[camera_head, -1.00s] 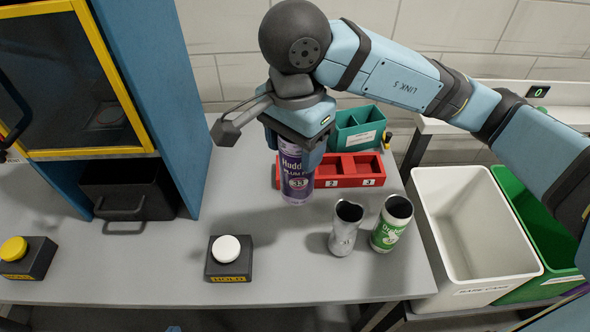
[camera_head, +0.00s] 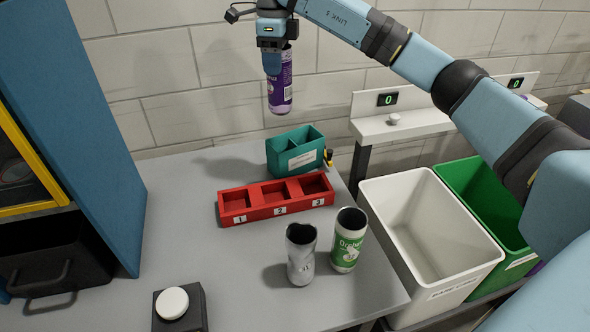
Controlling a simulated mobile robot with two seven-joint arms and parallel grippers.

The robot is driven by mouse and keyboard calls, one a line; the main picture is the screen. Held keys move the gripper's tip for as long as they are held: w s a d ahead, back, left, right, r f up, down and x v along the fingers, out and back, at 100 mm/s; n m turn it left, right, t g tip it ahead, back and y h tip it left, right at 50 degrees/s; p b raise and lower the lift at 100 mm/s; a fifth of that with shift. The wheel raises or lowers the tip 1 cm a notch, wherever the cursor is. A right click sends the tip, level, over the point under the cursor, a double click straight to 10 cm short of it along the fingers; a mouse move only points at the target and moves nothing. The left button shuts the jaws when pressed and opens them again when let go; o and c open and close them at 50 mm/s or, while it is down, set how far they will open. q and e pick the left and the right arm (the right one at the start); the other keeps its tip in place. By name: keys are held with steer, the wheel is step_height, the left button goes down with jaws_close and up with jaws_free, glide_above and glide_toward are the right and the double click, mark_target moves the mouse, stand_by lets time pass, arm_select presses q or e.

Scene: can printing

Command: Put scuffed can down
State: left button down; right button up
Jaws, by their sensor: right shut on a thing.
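My right gripper (camera_head: 273,62) is shut on a purple can (camera_head: 281,88) with a printed label. It holds the can roughly upright in the air, high above the table (camera_head: 200,270) and in front of the wall. Any scuff on the can is too small to tell. A bare silver can (camera_head: 301,258) with a dented, uneven rim stands on the table. A green and white printed can (camera_head: 348,242) stands right beside it. My left gripper is not in view.
A red three-slot tray (camera_head: 247,215) numbered 1 to 3 and a teal divided box (camera_head: 281,163) sit at the table's back. A white bin (camera_head: 405,262) and a green bin (camera_head: 520,265) stand at the right. A white button (camera_head: 172,303) is at the front left.

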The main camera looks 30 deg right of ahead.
mark_target(280, 90)
step_height(280, 90, down, 20)
steer(key=shift+w+d+p, duration=0.2)
steer(key=shift+d+p, duration=0.1)
steer(key=shift+d, duration=0.15)
steer(key=shift+f, duration=0.15)
steer(key=o, duration=1.1)
step_height(280, 90, up, 12)
steer(key=shift+r+b, duration=0.25)
steer(key=shift+b, duration=0.05)
